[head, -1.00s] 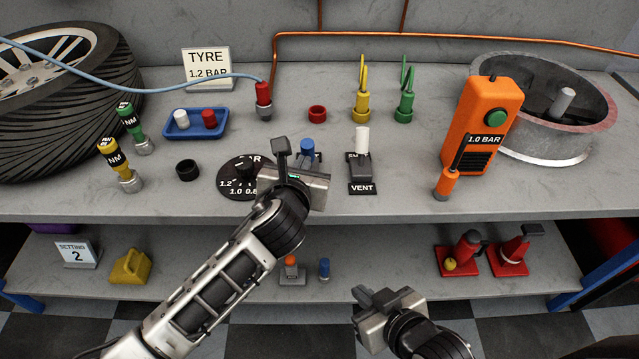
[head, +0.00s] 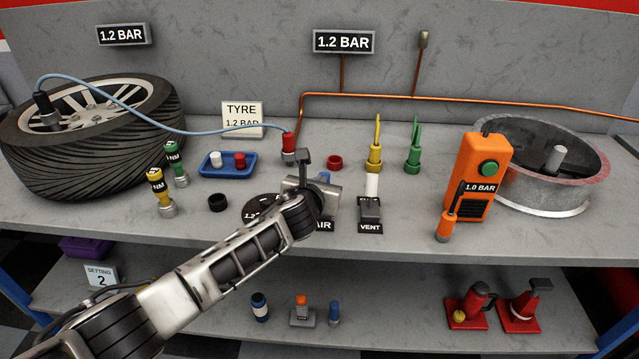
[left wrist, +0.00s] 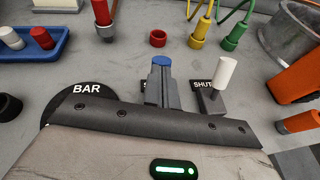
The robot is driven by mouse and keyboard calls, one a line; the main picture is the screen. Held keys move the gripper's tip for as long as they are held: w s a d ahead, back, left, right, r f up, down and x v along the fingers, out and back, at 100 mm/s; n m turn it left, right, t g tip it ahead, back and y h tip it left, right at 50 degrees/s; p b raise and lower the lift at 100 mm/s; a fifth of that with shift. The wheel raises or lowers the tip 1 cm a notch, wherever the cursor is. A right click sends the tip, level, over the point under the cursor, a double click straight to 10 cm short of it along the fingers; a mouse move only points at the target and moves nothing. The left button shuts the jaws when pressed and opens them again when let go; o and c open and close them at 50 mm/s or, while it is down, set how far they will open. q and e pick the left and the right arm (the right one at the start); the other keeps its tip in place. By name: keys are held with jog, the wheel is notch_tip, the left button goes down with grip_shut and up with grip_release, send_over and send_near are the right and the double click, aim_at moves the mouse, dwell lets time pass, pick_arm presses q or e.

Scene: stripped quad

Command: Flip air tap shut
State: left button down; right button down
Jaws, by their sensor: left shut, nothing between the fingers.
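The air tap's blue lever (head: 324,178) shows just right of my left gripper's fingers, above a partly covered AIR label (head: 323,226). Its base is hidden behind the gripper. My left gripper (head: 304,158) is shut and empty, close to the lever. In the left wrist view, the lever's blue top (left wrist: 161,61) shows just beyond the grey shut fingers (left wrist: 161,88). I cannot tell whether they touch, nor which position the lever is in. Most of the label behind it is covered. My right gripper is out of view.
The vent tap's white lever (head: 371,185) stands close on the right. A black dial (head: 258,207) is partly under my arm. A red hose fitting (head: 288,145) and red ring (head: 335,162) lie behind. Wall displays (head: 344,41) read 1.2 BAR.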

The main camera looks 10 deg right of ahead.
pick_arm(q)
jog(key=shift+r+p, duration=0.65)
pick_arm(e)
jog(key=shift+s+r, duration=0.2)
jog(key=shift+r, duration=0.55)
pick_arm(q)
jog(key=s+a+r+p, duration=0.2)
jog(key=s+a+r, duration=0.1)
jog(key=s+r, duration=0.4)
notch_tip(320, 180, up, 3)
jog(key=shift+s+a+r, duration=0.1)
jog(key=shift+s+a, duration=0.2)
jog(key=shift+s, duration=0.05)
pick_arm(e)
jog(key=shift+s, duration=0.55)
